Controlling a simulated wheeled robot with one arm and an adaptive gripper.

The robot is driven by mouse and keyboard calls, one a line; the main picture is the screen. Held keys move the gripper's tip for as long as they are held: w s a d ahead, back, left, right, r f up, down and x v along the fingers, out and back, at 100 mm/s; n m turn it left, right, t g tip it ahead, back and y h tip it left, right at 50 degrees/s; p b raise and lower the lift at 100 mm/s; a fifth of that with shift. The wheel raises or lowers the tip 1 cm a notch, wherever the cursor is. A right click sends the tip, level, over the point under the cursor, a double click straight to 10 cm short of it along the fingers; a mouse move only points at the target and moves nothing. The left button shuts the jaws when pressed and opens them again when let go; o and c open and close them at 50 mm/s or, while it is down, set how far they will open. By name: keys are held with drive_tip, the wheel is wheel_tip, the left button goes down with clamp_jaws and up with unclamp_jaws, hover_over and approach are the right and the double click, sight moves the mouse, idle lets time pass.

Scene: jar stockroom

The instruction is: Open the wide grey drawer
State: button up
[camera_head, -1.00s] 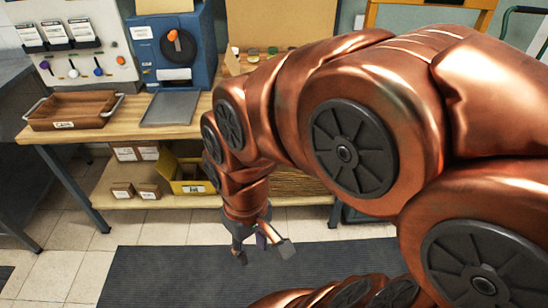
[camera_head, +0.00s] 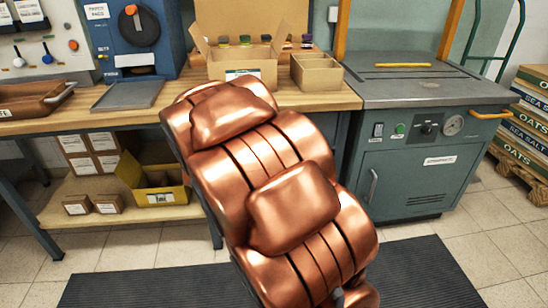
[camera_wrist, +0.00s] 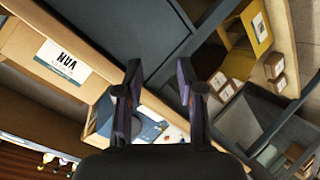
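I cannot clearly make out a wide grey drawer in either view. A grey-green cabinet (camera_head: 420,185) stands right of the bench in the head view, with a slim upright handle (camera_head: 373,187) on its front. My gripper (camera_wrist: 159,95) is open in the wrist view, its two dark fingers apart with nothing held between them. A dark grey panel (camera_wrist: 120,30) fills the upper part of the wrist view; I cannot tell what it belongs to. In the head view my copper arm hides the gripper and part of the bench front.
The wooden bench (camera_head: 310,100) carries an open cardboard box (camera_head: 240,65), a grey tray (camera_head: 128,95) and a blue machine (camera_head: 140,40). A yellow bin (camera_head: 160,185) sits on the lower shelf. Stacked sacks (camera_head: 520,125) stand at the right. A dark mat (camera_head: 425,270) covers the floor.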

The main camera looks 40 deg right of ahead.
drive_tip(key=s+d+f+n+h+b, duration=0.1)
drive_tip(key=s+d+f+h+b, duration=0.15)
drive_tip(key=d+h+b, duration=0.45)
drive_tip(key=s+d+f+n+h+b, duration=0.1)
drive_tip(key=d+f+h+b, duration=0.25)
drive_tip(key=d, duration=0.45)
drive_tip(key=shift+y, duration=0.35)
drive_tip(key=shift+b+x, duration=1.6)
drive_tip(key=shift+x, duration=2.4)
drive_tip(key=shift+d+f, duration=0.1)
drive_tip(key=shift+f, duration=0.05)
drive_tip(key=shift+s, duration=0.1)
clamp_jaws()
